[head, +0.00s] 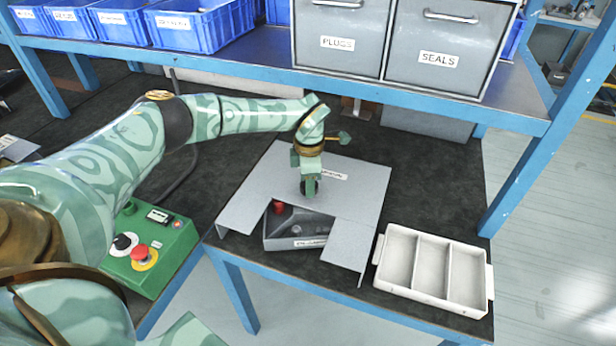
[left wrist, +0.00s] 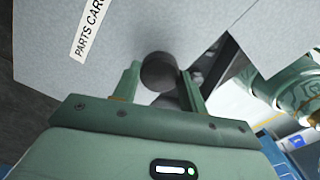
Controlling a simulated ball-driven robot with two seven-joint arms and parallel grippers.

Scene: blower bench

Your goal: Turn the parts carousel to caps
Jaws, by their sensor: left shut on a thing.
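The parts carousel is covered by a flat grey plate (head: 355,190) with a label partly hidden by my left gripper in the head view; "PARTS CAR…" shows in the left wrist view. An opening at the plate's front shows a dark compartment (head: 300,225). A red piece (head: 278,207) is at its left, and its front label is too small to read surely. My left gripper (head: 310,186) is shut on a dark round knob (left wrist: 158,72) standing on the plate behind the opening; its fingers are on both sides of the knob.
A white tray with three compartments (head: 381,248) stands right of the carousel. A green control box (head: 178,245) with a red button is at the left. Above the back edge, a blue shelf (head: 270,60) carries blue bins and grey drawers marked PLUGS and SEALS.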

